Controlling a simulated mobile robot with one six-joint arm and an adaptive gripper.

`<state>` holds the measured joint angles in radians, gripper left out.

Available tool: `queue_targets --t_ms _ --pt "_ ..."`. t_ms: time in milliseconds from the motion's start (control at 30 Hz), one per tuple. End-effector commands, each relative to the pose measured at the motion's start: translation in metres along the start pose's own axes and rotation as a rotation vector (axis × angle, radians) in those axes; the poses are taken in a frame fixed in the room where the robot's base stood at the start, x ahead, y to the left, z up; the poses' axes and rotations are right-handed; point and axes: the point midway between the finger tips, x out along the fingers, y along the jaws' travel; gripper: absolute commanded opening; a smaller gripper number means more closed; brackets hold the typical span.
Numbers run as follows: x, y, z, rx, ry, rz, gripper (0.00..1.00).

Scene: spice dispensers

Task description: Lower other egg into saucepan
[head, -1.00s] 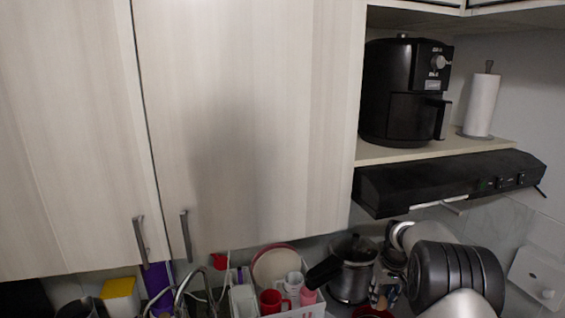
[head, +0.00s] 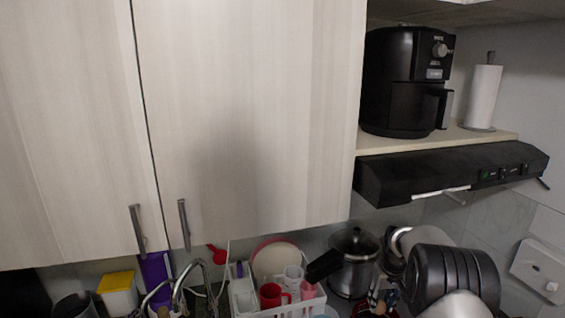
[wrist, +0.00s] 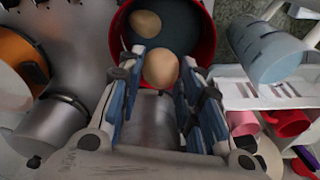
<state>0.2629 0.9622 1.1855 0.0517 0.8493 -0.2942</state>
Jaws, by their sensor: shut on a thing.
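In the wrist view, a red saucepan (wrist: 208,38) with a dark inside sits at the top middle. One tan egg (wrist: 145,23) lies inside it, towards the left. My gripper (wrist: 161,66) is shut on the other egg (wrist: 161,70), which shows between the fingertips. The held egg overlaps the near part of the saucepan's opening. I cannot tell how high it is above the bottom. The fingers and palm hide the saucepan's near side. My gripper cannot be made out in the head view.
A metal pot (wrist: 50,125) stands left of my gripper. A white dish rack (wrist: 240,100) with cups is on the right, close to the saucepan. In the head view, a black range hood (head: 450,172) and an air fryer (head: 405,80) are above the counter.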

Motion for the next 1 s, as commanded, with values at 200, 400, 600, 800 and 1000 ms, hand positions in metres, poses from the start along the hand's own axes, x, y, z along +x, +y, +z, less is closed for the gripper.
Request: queue_targets --t_ms 200,400,600,800,1000 --pt "0.013 0.000 0.002 0.000 0.000 0.000 0.09" --pt "0.023 0.000 0.004 0.000 -0.001 0.000 0.09" --pt "0.032 0.000 0.005 0.000 -0.001 0.000 0.09" --pt "0.042 0.000 0.006 0.000 0.000 0.000 0.09" --pt "0.051 0.000 0.008 0.000 0.000 0.000 0.09"
